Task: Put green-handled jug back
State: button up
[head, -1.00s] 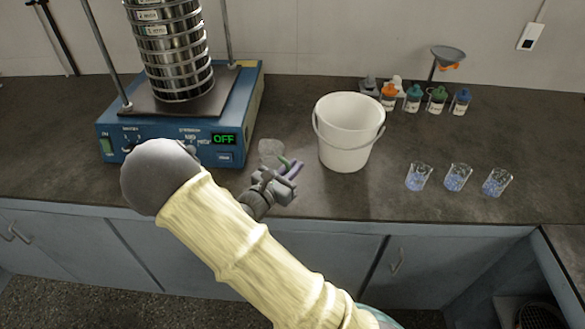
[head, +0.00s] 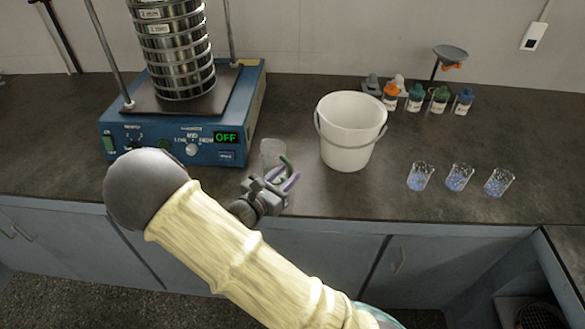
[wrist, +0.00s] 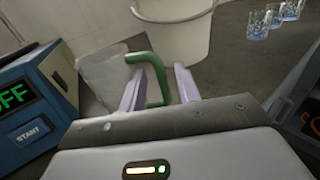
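The clear jug (head: 272,150) with a green handle (head: 287,166) stands on the dark counter between the shaker and the white bucket. My gripper (head: 290,180) is at the handle side of the jug, near the counter's front edge. In the wrist view, the jug (wrist: 104,72) is at upper left, and its green handle (wrist: 155,82) reaches between the two purple fingers of my gripper (wrist: 160,88). The fingers are apart with a gap beside the handle, so my gripper looks open around it. Whether one finger touches the handle, I cannot tell.
The blue sieve shaker (head: 180,145), its display reading OFF, stands left of the jug. The white bucket (head: 347,145) is close on the right. Several glasses with blue contents (head: 459,178) stand farther right. Small bottles (head: 415,98) and a funnel stand (head: 450,54) are behind.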

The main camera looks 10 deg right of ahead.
jog(key=v, duration=0.8)
jog(key=shift+d, duration=0.1)
jog(key=s+d+f+m+g+y, duration=0.3)
jog(key=s+d+m+g+y, duration=0.3)
jog(key=s+d+m+g, duration=0.6)
jog(key=a+r+m+t+y, duration=0.1)
jog(key=m+y, duration=0.1)
jog(key=m, duration=0.2)
jog(key=a+r+m+t+y, duration=0.1)
jog(key=r+m+y, duration=0.1)
jog(key=m, duration=0.3)
jog(key=a+r+m+t+y, duration=0.1)
jog(key=r+m+y, duration=0.1)
jog(key=m+y, duration=0.2)
jog(key=shift+w+m, duration=0.35)
jog(key=shift+m, duration=0.05)
jog(key=shift+d, duration=0.1)
